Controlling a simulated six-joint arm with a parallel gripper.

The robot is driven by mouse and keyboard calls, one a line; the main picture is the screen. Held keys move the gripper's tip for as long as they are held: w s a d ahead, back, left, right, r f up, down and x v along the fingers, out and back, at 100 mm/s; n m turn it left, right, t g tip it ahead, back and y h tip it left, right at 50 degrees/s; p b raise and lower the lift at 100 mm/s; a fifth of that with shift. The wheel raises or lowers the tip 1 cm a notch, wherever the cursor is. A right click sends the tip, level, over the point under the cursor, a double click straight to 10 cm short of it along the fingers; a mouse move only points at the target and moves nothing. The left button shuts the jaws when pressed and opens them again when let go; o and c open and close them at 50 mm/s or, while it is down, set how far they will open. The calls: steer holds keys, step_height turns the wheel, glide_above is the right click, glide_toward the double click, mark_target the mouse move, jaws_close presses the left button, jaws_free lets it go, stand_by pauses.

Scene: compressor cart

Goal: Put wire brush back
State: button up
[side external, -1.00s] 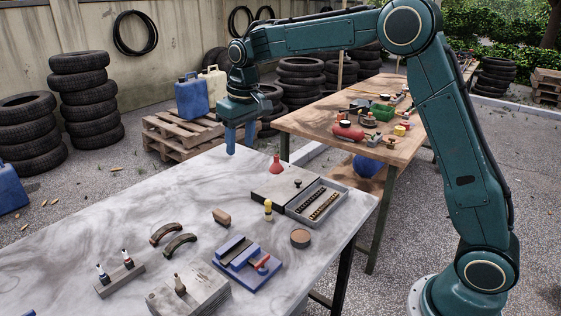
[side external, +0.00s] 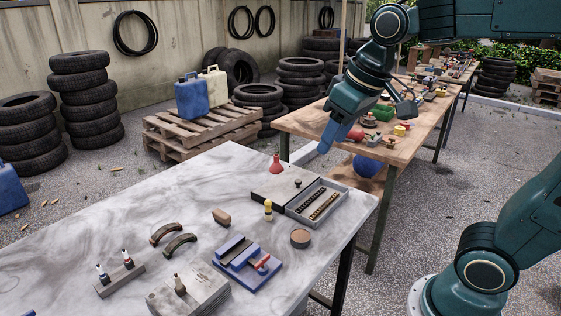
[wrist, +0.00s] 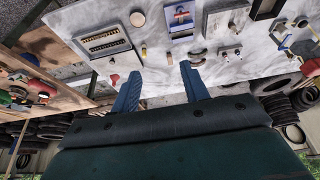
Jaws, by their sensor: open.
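I cannot make out the wire brush for certain. A small brown block (side external: 221,216), possibly a brush, lies in the middle of the marble-topped table (side external: 110,228); its bristles cannot be told. The block also shows small in the wrist view (wrist: 169,58). My gripper (side external: 325,147) is in the air past the table's far right edge, tilted, well away from the block. In the wrist view my gripper (wrist: 160,82) has its two blue fingers wide apart with nothing between them.
The marble table holds a grey socket case (side external: 318,203), red funnel (side external: 276,165), yellow-topped bottle (side external: 268,210), round brown tin (side external: 300,238), blue fixture (side external: 247,264), two curved brake shoes (side external: 166,234) and a grey block (side external: 190,295). A cluttered wooden table (side external: 305,122) stands behind.

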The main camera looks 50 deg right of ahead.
steer(key=s+f+t, duration=0.1)
steer(key=s+f, duration=0.3)
steer(key=s, duration=0.6)
steer(key=shift+s+f, duration=0.2)
steer(key=shift+s, duration=0.2)
